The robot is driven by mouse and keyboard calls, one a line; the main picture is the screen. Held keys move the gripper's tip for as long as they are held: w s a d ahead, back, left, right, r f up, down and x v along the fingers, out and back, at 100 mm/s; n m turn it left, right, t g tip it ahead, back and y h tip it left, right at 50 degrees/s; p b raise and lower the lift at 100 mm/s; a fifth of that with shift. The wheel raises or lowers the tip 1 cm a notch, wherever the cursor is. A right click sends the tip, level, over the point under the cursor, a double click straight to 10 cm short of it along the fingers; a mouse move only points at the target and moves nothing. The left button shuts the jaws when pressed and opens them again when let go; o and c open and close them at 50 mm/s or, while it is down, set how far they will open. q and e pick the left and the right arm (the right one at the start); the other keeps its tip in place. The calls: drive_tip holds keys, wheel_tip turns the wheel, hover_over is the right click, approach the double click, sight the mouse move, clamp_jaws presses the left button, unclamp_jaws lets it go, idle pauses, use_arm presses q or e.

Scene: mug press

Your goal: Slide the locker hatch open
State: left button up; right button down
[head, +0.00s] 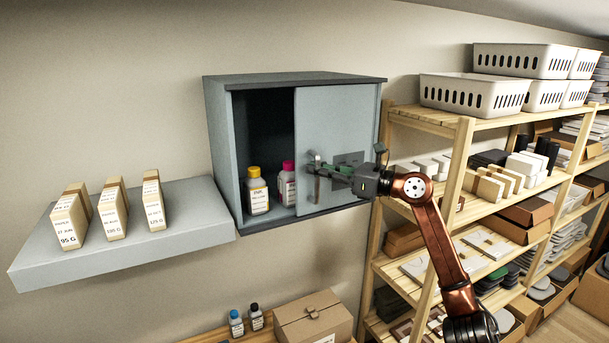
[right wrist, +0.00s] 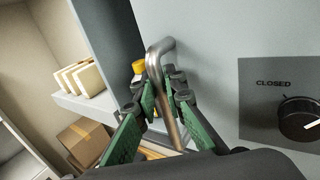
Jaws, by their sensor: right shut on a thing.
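The grey locker (head: 290,78) hangs on the wall, and its sliding hatch (head: 335,120) covers the right part of the front. The left part stands open. My right gripper (head: 318,170) is shut on the hatch's upright metal handle (head: 317,188) near the hatch's left edge. In the right wrist view the bent handle (right wrist: 162,85) passes between the green finger pads of the gripper (right wrist: 160,112). A dark plate marked CLOSED with a black knob (right wrist: 300,118) is on the hatch, right of the handle. My left gripper is not in view.
A yellow-capped bottle (head: 257,192) and a pink-capped bottle (head: 287,185) stand inside the locker. A wall shelf (head: 190,235) with labelled blocks is at left. A wooden rack (head: 460,140) stands close at right. A cardboard box (head: 312,318) sits below.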

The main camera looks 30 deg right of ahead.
drive_tip(key=shift+s+d, duration=0.1)
drive_tip(key=shift+d, duration=1.15)
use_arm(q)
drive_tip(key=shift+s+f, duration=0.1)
use_arm(e)
drive_tip(key=c, duration=2.3)
unclamp_jaws()
drive_tip(key=shift+o, duration=0.2)
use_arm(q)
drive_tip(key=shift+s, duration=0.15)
use_arm(e)
drive_tip(key=v, duration=1.2)
